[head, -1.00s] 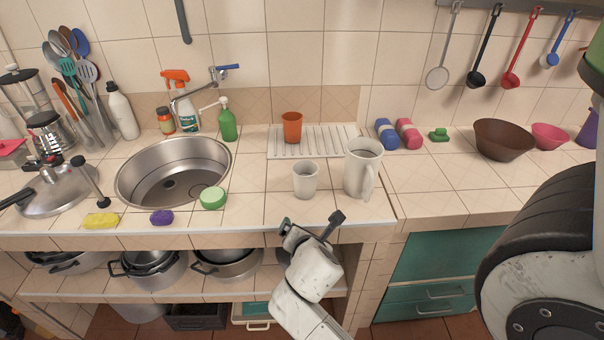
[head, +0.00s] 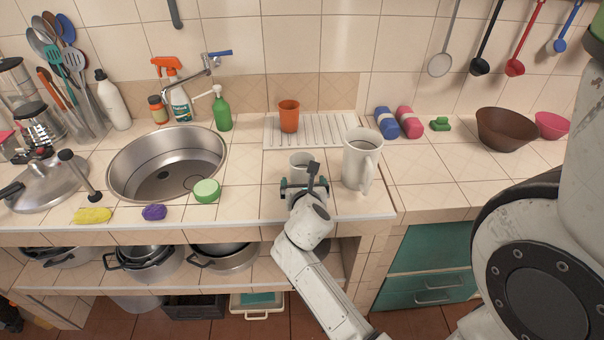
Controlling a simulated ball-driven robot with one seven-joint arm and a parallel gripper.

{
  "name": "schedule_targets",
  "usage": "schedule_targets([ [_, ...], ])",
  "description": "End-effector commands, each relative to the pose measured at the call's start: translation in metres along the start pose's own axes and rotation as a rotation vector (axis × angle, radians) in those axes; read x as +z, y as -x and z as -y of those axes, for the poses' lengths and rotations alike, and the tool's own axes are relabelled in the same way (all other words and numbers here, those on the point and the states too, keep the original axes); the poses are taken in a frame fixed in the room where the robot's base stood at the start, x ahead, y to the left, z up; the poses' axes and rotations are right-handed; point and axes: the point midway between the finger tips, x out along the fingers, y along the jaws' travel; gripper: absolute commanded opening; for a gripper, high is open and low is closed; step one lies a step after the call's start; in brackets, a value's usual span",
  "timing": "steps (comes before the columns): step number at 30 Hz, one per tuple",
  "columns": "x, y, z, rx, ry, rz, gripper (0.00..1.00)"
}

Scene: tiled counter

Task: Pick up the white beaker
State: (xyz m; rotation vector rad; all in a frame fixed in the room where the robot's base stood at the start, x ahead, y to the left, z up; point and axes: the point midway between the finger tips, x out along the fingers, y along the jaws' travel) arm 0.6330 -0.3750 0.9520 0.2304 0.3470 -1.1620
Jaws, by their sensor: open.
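The white beaker (head: 301,162) is a small, handleless cup standing upright on the tiled counter, left of a white jug. My gripper (head: 303,183) is open at the counter's front edge, directly in front of the beaker in the head view. It hides the beaker's lower part; only the rim and upper part show. I cannot tell whether the fingers reach around the beaker or touch it.
The white jug (head: 361,160) stands close on the right, its handle facing front. An orange cup (head: 288,116) stands on the ribbed drainboard (head: 330,128) behind. A green round sponge (head: 206,191) and the steel sink (head: 165,165) are to the left.

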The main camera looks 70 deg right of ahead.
Motion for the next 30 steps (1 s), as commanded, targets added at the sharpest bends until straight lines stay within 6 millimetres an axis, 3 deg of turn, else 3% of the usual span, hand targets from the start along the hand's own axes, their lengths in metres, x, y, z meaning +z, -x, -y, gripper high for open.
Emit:
schedule_targets([
  [7,0.002,-0.034,-0.002,-0.001,-0.001,0.002,0.96],
  [17,0.001,-0.040,-0.002,0.000,-0.001,0.000,0.95],
  [30,0.001,-0.039,-0.002,0.000,-0.001,0.000,0.53],
])
